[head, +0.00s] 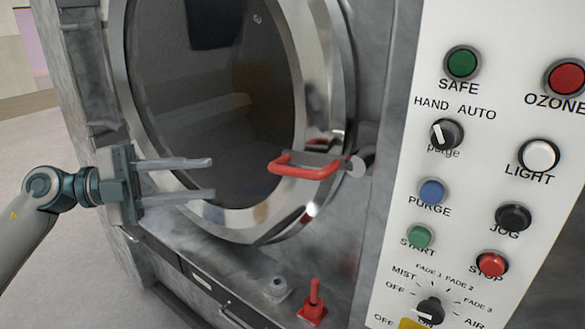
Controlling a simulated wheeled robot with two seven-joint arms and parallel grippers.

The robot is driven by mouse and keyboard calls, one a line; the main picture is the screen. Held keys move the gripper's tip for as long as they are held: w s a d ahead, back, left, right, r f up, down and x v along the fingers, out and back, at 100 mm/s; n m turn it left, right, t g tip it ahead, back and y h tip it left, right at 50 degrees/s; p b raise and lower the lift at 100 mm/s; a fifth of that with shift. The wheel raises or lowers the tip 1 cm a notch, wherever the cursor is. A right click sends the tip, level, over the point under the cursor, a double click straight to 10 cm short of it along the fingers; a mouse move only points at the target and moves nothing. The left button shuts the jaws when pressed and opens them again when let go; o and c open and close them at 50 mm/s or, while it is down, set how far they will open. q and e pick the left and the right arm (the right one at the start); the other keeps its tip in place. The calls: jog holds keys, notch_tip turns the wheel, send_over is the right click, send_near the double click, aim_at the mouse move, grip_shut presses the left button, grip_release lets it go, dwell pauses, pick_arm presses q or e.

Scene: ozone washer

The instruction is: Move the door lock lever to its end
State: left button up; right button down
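A red loop-shaped handle (290,172) is attached to a grey metal piece at the right edge of the round door (322,60). A small red lever (314,292) stands upright on a red base on the ledge below the door. I cannot tell for certain which of the two is the door lock lever. My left gripper (212,178) is open and empty in front of the door glass. Its fingers point right, toward the red handle, with a gap between them and it. My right gripper is not in view.
A white control panel (400,215) with several buttons and knobs fills the right side. A small grey fitting (277,288) stands on the ledge left of the red lever. Open floor (75,275) lies at the lower left.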

aim_at(289, 172)
pick_arm(q)
jog(key=shift+d, duration=0.1)
dwell(0.3)
jog(key=w+d+p, duration=0.1)
jog(key=d+p, duration=0.1)
jog(key=d, duration=0.3)
jog(key=d+p, duration=0.3)
jog(key=d, duration=0.2)
jog(key=w+d+p, duration=0.1)
jog(key=d+p, duration=0.1)
jog(key=d, duration=0.4)
jog(key=shift+w+p, duration=0.35)
jog(key=shift+p, duration=0.05)
jog(key=shift+w+d, duration=0.1)
jog(key=shift+d, duration=0.45)
jog(key=shift+f, duration=0.1)
grip_shut()
